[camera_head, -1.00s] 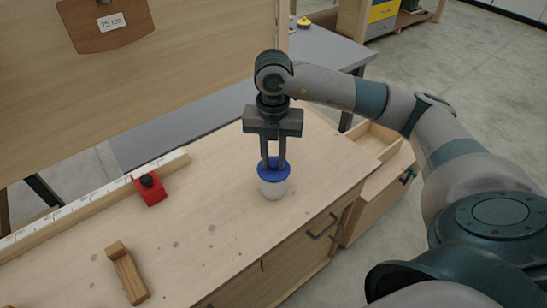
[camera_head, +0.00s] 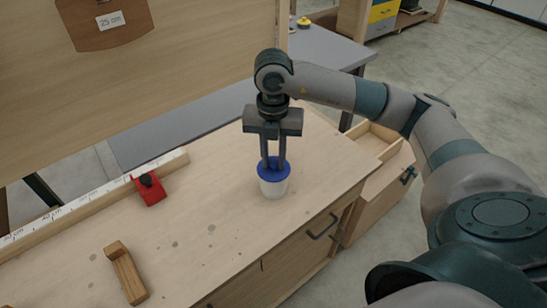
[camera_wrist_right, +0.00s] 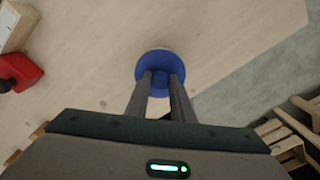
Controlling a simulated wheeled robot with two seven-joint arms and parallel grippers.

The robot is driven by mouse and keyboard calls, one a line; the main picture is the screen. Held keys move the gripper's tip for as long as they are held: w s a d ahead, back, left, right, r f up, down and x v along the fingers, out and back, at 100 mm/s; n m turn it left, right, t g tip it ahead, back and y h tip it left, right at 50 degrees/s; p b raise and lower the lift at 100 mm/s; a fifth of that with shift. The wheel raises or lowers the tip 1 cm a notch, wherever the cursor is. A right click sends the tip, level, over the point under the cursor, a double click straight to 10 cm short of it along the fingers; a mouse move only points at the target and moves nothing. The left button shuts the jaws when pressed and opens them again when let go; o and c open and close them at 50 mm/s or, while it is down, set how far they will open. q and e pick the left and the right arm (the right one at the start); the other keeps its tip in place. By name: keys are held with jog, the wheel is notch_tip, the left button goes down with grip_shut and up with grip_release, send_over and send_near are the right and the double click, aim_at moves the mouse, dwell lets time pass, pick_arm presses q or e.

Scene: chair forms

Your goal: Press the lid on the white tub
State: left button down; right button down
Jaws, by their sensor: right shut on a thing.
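The white tub (camera_head: 273,189) stands upright on the wooden workbench, near its front right edge. The blue lid (camera_head: 264,173) lies over the tub's mouth; whether it is fully seated all round I cannot tell. My right gripper (camera_head: 273,167) points straight down from above and is shut on the lid's small blue knob. In the right wrist view the round lid (camera_wrist_right: 148,68) shows between and beyond the fingertips (camera_wrist_right: 161,80), with the knob between them. The lid hides nearly all of the tub there. My left gripper is not in view.
A red block with a black knob (camera_head: 150,189) sits by the ruler rail (camera_head: 95,204) at the left. A wooden L-shaped piece (camera_head: 127,274) lies at the front left. The bench around the tub is clear.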

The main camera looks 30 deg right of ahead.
dwell(0.3)
jog(key=c, duration=1)
grip_release()
jog(key=shift+r, duration=0.1)
jog(key=shift+r+p, duration=2.05)
jog(key=shift+r, duration=1.35)
grip_shut()
jog(key=shift+f+b, duration=1.35)
jog(key=shift+f, duration=0.2)
